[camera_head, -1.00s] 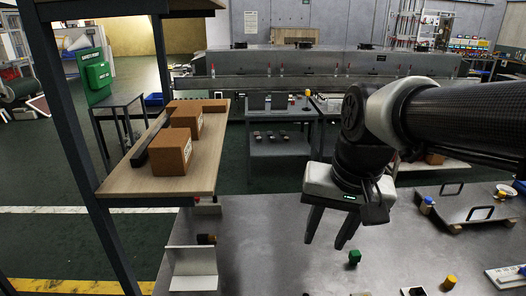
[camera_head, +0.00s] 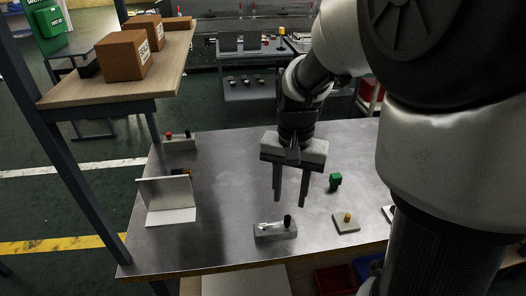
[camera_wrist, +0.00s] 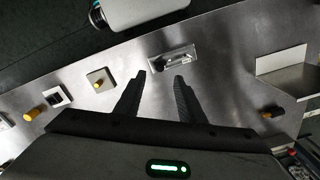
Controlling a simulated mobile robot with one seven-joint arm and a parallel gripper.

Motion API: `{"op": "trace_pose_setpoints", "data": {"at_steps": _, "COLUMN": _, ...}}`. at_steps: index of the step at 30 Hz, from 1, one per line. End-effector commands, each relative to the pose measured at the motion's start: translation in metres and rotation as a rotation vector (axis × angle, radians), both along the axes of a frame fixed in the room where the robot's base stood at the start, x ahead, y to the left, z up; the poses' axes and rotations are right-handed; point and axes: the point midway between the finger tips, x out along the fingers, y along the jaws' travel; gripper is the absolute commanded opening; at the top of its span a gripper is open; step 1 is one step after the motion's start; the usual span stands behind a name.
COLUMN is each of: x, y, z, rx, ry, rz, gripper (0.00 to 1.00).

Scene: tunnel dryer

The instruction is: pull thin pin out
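My gripper (camera_head: 290,202) is open and empty, fingers pointing down above the steel table, a little behind a small grey block (camera_head: 275,232). The block has a black upright knob (camera_head: 287,220) at its right end and a small light-coloured detail at its left. I cannot tell for sure which part is the thin pin. In the wrist view the block (camera_wrist: 175,57) lies just beyond the fingertips (camera_wrist: 160,76), apart from them. A light square plate with a yellow peg (camera_head: 347,217) sits to its right.
A green piece (camera_head: 335,181) stands on the table (camera_head: 225,215) right of my gripper. An angled metal bracket (camera_head: 168,200) and a fixture with red and black knobs (camera_head: 180,144) are at the left. A wooden shelf with boxes (camera_head: 123,53) overhangs the far left.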

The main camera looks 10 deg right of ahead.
Motion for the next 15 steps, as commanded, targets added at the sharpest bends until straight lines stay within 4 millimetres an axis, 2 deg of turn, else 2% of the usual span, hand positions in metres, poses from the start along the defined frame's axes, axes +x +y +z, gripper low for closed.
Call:
{"op": "trace_pose_setpoints", "data": {"at_steps": 1, "x": 0.0, "y": 0.0, "z": -0.013, "rx": -0.002, "ry": 0.003, "rz": 0.0, "gripper": 0.36}}
{"op": "trace_pose_setpoints", "data": {"at_steps": 6, "x": -0.001, "y": 0.0, "z": -0.046, "rx": -0.002, "ry": 0.003, "rz": 0.0, "gripper": 0.36}}
{"op": "trace_pose_setpoints", "data": {"at_steps": 10, "x": -0.001, "y": 0.0, "z": -0.065, "rx": -0.001, "ry": 0.003, "rz": 0.0, "gripper": 0.36}}
{"op": "trace_pose_setpoints", "data": {"at_steps": 15, "x": 0.0, "y": 0.0, "z": -0.078, "rx": 0.0, "ry": 0.0, "rz": -0.001, "gripper": 0.36}}
